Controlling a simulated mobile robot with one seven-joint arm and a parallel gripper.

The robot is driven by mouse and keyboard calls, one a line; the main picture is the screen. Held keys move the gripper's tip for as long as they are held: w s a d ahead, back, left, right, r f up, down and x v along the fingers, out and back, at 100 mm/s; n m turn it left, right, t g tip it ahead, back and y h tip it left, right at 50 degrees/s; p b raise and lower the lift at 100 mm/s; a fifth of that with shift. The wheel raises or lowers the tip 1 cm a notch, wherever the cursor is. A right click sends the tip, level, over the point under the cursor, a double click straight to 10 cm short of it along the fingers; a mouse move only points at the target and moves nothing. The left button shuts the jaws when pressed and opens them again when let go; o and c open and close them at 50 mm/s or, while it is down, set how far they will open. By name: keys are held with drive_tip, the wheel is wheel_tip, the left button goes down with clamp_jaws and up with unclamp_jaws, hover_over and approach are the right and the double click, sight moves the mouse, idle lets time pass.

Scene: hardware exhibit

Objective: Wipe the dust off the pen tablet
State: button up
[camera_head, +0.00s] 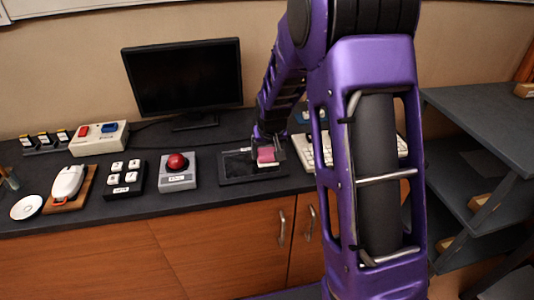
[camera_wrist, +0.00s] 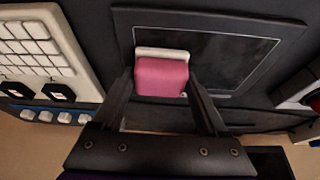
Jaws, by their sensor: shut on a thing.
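The pen tablet (camera_head: 237,166) is a flat black slab on the counter, right of the red button box in the head view. In the wrist view the tablet (camera_wrist: 245,60) shows its dark drawing area with a thin pale outline. My gripper (camera_head: 268,152) is over the tablet's right part, shut on a pink block with a white layer (camera_wrist: 162,76), a sponge or eraser. The gripper (camera_wrist: 162,85) holds this pink sponge at or just above the tablet's surface; I cannot tell whether they touch. No dust can be clearly made out.
A white keyboard (camera_head: 306,152) stands close right of the tablet, partly behind my arm. A red button box (camera_head: 178,172) stands to the left. A monitor (camera_head: 183,75) is behind.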

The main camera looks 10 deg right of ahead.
drive_tip(key=shift+d, duration=0.4)
wheel_tip(320, 180, up, 3)
drive_tip(key=shift+f+p, duration=0.1)
drive_tip(key=shift+p, duration=0.65)
drive_tip(key=shift+r+p, duration=1.8)
drive_tip(key=shift+r, duration=0.95)
